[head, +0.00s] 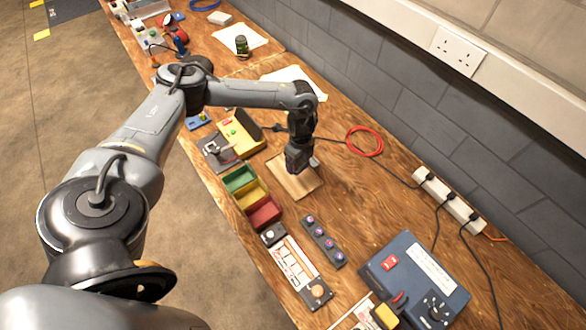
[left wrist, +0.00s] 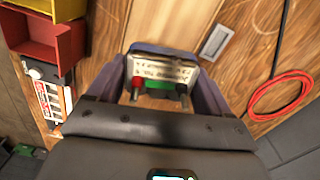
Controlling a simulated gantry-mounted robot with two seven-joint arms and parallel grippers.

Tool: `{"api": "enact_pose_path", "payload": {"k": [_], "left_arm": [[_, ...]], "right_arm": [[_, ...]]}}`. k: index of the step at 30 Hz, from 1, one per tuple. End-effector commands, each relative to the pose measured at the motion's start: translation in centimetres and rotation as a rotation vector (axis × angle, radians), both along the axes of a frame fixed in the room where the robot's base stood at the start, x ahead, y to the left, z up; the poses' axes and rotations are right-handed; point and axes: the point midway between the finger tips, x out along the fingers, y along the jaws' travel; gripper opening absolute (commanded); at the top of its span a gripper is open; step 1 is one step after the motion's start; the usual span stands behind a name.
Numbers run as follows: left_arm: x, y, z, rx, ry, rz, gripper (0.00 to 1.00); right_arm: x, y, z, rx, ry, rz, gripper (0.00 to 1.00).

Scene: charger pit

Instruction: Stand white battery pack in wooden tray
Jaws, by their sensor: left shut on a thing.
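My left gripper (head: 299,163) points down over the wooden tray (head: 287,183), a shallow pale board-like piece on the bench. In the left wrist view its fingers (left wrist: 160,92) are shut on the white battery pack (left wrist: 165,70), which has a printed label, a green strip, and a red and a black terminal facing the camera. The tray (left wrist: 165,22) shows behind the pack there. In the head view the gripper hides the pack. I cannot tell whether the pack touches the tray floor. My right gripper is not in view.
Green, yellow and red bins (head: 264,213) stand close to the tray's near side. A small grey rectangular piece (left wrist: 215,42) lies by the tray's edge. A red cable coil (head: 364,141), a power strip (head: 447,200), a button strip (head: 323,241) and a blue box (head: 415,275) lie around.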

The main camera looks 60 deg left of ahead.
Motion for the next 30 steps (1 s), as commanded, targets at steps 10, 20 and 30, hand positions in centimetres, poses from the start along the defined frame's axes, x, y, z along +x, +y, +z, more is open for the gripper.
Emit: {"api": "enact_pose_path", "payload": {"k": [10,20,30], "left_arm": [[-0.4,3.2,-2.4,-0.009,-0.013,-0.171,0.26],[-0.5,3.3,-4.2,-0.009,-0.012,-0.18,0.26],[-0.5,3.3,-6.2,-0.009,-0.011,-0.18,0.26]], "right_arm": [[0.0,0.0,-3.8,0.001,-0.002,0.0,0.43],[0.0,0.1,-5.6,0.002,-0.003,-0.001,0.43],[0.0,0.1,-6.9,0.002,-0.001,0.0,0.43]]}}
